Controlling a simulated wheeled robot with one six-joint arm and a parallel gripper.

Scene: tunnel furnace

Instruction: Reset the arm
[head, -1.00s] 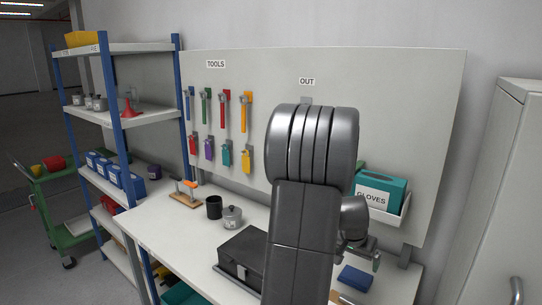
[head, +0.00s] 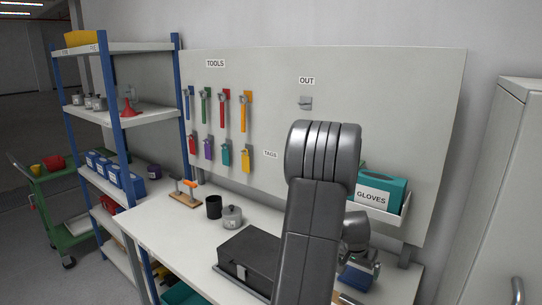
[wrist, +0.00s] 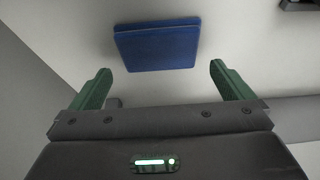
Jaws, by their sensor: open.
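My arm rises in the middle of the head view and bends down to the right. My gripper (wrist: 160,70) is open and empty, its two green fingers spread apart in the wrist view. A flat blue block (wrist: 157,46) lies on the bench beyond the fingertips, apart from them. In the head view, my gripper (head: 364,262) is just above the blue block (head: 354,281) and hides part of it.
A pegboard (head: 275,75) with hanging tools and tags stands behind. A teal glove box (head: 381,190) is at right, near a cabinet (head: 500,200).

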